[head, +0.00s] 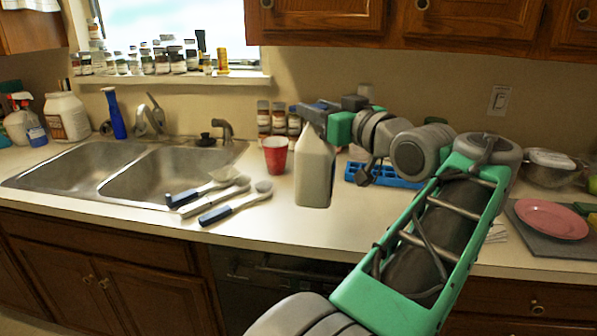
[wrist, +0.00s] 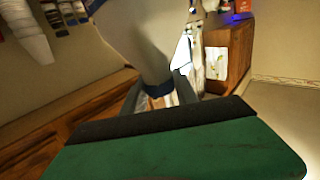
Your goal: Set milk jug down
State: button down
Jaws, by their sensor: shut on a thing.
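The milk jug (head: 314,172) is a pale, upright carton-like jug in the middle of the head view, over the counter (head: 262,225). My gripper (head: 314,114) is at its top and shut on its neck.
A red cup (head: 276,155) stands just left of the jug. Several blue-handled utensils (head: 235,203) lie further left, by the double sink (head: 170,172). A blue rack (head: 390,178) is to the right. A pink plate (head: 552,219) lies far right. The counter in front of the jug is clear.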

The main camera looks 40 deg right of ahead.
jog(key=w+d+f, duration=0.5)
jog(key=w+f, duration=0.7)
jog(key=shift+p, duration=0.3)
jog(key=shift+w+d+f, duration=0.1)
jog(key=shift+f, duration=0.15)
jog(key=c, duration=0.9)
grip_release()
jog(key=shift+f, duration=0.2)
jog(key=shift+c, duration=0.2)
jog(key=shift+r, duration=0.1)
